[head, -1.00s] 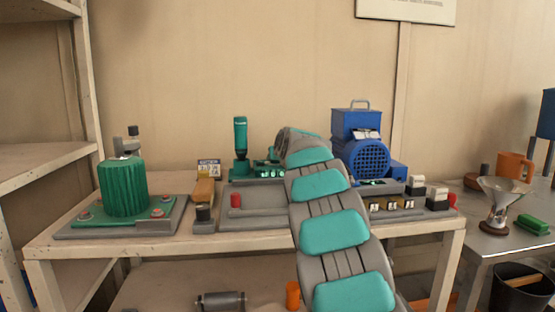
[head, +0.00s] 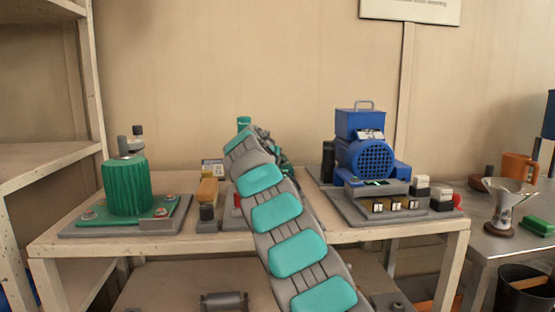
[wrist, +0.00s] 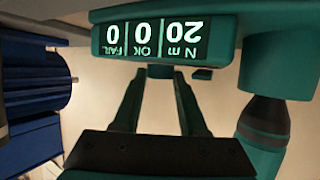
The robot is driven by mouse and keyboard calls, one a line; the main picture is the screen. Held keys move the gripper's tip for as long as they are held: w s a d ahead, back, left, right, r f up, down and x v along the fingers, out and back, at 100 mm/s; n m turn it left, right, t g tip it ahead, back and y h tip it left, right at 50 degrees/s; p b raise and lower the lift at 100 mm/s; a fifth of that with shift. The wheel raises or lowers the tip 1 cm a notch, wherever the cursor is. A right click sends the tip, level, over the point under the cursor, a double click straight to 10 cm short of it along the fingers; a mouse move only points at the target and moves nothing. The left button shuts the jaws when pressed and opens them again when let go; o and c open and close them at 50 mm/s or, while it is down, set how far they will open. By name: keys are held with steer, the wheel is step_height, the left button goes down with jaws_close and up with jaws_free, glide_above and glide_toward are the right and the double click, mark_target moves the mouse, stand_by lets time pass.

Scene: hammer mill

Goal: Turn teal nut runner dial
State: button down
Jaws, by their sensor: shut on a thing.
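The teal nut runner stands upright at the back of the bench; its top (head: 243,123) shows above my arm in the head view. In the wrist view its teal display housing (wrist: 165,38) is upside down and reads 20 Nm, OK 0, FAIL 0. A small dark dial (wrist: 160,71) sits under the display. My gripper (wrist: 162,76) is shut on this dial, with one finger at each side. The fingertips partly hide the dial, so its marking cannot be seen. In the head view my arm hides the gripper and most of the nut runner.
A blue motor unit (head: 364,155) stands right of my arm, with a grey panel (head: 390,207) in front. A ribbed green motor (head: 127,187) stands at the bench's left. In the wrist view a teal column with a dark sleeve (wrist: 265,118) is close right of my gripper.

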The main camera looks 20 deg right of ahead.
steer(key=shift+w+a+m+g+h, duration=0.1)
steer(key=shift+m+g+h, duration=0.2)
steer(key=shift+m+g, duration=0.2)
stand_by(0.4)
steer(key=shift+c, duration=2.2)
jaws_free()
steer(key=shift+b+v, duration=1.15)
steer(key=shift+v, duration=2.75)
